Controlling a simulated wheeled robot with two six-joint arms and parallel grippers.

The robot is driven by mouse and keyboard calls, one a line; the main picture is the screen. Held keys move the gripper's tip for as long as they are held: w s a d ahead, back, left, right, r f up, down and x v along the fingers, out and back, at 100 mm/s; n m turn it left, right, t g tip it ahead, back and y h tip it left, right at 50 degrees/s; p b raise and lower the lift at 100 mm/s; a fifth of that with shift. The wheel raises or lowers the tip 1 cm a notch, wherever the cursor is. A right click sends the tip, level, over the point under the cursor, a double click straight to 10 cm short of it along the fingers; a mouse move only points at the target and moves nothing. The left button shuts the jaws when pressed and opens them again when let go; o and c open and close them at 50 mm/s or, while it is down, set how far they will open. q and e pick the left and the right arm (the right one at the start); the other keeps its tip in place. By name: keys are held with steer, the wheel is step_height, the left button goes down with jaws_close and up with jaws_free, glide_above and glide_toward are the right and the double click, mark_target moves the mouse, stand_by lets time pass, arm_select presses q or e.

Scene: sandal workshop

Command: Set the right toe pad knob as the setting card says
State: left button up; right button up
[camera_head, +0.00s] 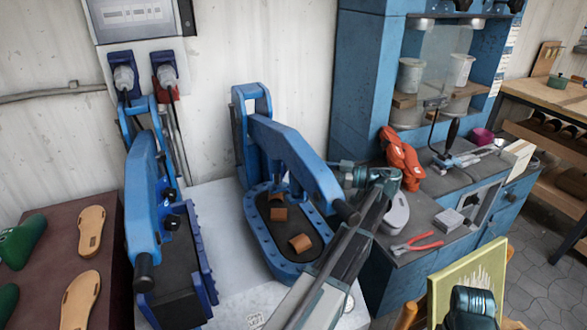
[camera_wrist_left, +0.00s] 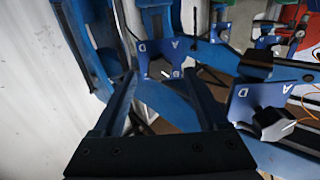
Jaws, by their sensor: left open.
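Blue plates marked with the letters A and D show in the left wrist view. A black knob (camera_wrist_left: 272,122) sits on the right plate (camera_wrist_left: 243,108). Another dark knob (camera_wrist_left: 165,71) sits on the upper plate (camera_wrist_left: 150,56). I cannot tell which one is the right toe pad knob. My left gripper (camera_wrist_left: 160,78) is open and empty, its fingers pointing toward the upper plate. In the head view my left arm reaches over the right blue press (camera_head: 290,150); its fingertips cannot be made out there. I cannot identify a setting card.
A second blue press (camera_head: 143,200) stands left of the first on the white table. Brown pieces (camera_head: 300,242) lie in the right press's bed. A bench with red pliers (camera_head: 417,243) and orange gloves (camera_head: 401,158) is at right. Sandal soles (camera_head: 90,230) lie at left.

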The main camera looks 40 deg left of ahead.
arm_select(q)
steer(key=shift+x, duration=2.7)
jaws_close()
